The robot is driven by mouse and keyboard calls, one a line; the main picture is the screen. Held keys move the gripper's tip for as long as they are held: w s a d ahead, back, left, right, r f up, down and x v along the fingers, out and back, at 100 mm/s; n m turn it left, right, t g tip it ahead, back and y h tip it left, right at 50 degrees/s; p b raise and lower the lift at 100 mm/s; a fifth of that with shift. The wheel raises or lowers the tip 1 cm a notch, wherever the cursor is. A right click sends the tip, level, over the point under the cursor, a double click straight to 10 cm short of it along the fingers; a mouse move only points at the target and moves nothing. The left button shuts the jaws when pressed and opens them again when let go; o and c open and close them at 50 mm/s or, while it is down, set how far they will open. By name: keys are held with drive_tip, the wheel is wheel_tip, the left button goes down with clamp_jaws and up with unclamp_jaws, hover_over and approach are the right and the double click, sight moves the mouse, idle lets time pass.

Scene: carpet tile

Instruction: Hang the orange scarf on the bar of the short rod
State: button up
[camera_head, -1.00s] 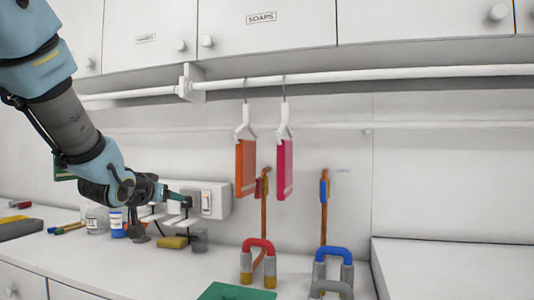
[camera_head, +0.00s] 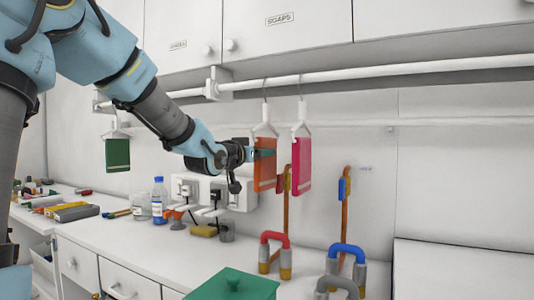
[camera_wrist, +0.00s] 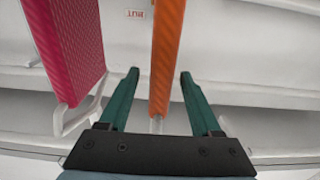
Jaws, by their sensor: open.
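The orange scarf (camera_head: 264,172) hangs on a white hanger (camera_head: 264,129) from the white rail (camera_head: 380,72) to the right of a bracket. My gripper (camera_head: 258,153) is open at the scarf. In the wrist view the orange scarf (camera_wrist: 166,60) runs between the two spread teal fingers of my gripper (camera_wrist: 160,74), with a gap visible on each side. A pink scarf (camera_head: 302,165) hangs just to its right. A stretch of rail (camera_head: 185,94) runs left of the bracket, partly behind my arm. A green scarf (camera_head: 117,155) hangs at the left.
The pink scarf (camera_wrist: 70,45) is close beside my left finger in the wrist view. Sockets (camera_head: 242,196), a blue bottle (camera_head: 159,203), a green box (camera_head: 234,285) and red and blue handled stands are on or above the counter. Cabinets hang above the rail.

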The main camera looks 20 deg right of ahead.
drive_tip(key=x, duration=0.5)
drive_tip(key=shift+p, duration=0.3)
drive_tip(key=shift+a, duration=0.1)
clamp_jaws()
idle(0.4)
